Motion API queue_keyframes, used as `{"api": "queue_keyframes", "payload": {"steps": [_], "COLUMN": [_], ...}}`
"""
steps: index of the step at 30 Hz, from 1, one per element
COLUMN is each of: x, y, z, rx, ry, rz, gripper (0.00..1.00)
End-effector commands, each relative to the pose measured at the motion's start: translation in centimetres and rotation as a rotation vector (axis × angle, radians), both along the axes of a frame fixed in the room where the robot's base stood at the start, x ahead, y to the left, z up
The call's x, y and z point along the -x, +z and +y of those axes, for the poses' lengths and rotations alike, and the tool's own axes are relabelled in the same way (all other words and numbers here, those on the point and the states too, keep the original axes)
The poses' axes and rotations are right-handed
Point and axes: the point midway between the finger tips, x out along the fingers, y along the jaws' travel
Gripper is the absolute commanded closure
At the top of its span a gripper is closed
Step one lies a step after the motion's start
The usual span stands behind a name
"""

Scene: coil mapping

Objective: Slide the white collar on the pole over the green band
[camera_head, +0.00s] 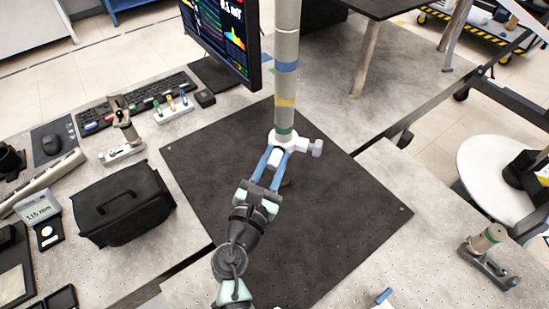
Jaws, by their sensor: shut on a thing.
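The grey pole (286,84) stands upright on the black mat and carries a blue band (286,67), a yellow band (285,101) and, lowest, a green band (284,131). The white collar (293,140) is around the pole near its foot, with a grey knob (316,148) sticking out to the right. Green shows just above the collar's upper edge; whether the collar covers part of the green band I cannot tell. My gripper (276,157) reaches in from below with its two blue fingers shut on the collar's near side. The fingers hide part of the collar and the pole's foot.
A monitor (222,35) stands close left of the pole. A black case (122,203), a keyboard (140,100) and a small clamp stand (124,128) are at left. The black mat (355,215) is bare right of the pole. Another small post (485,240) lies at far right.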

Motion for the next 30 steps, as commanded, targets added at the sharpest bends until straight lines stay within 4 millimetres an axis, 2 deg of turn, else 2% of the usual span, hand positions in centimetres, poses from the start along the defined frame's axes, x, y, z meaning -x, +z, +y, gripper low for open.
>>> {"api": "queue_keyframes", "payload": {"steps": [8,18,29,30], "x": [0.0,0.0,0.0,0.0], "y": [0.6,4.6,4.6,4.6], "z": [0.0,0.0,0.0,0.0], "rx": [0.0,0.0,0.0,0.0], "ry": [0.0,0.001,0.001,0.001], "rz": [0.0,0.0,-0.001,-0.001], "gripper": [1.0,1.0,1.0,0.63]}}
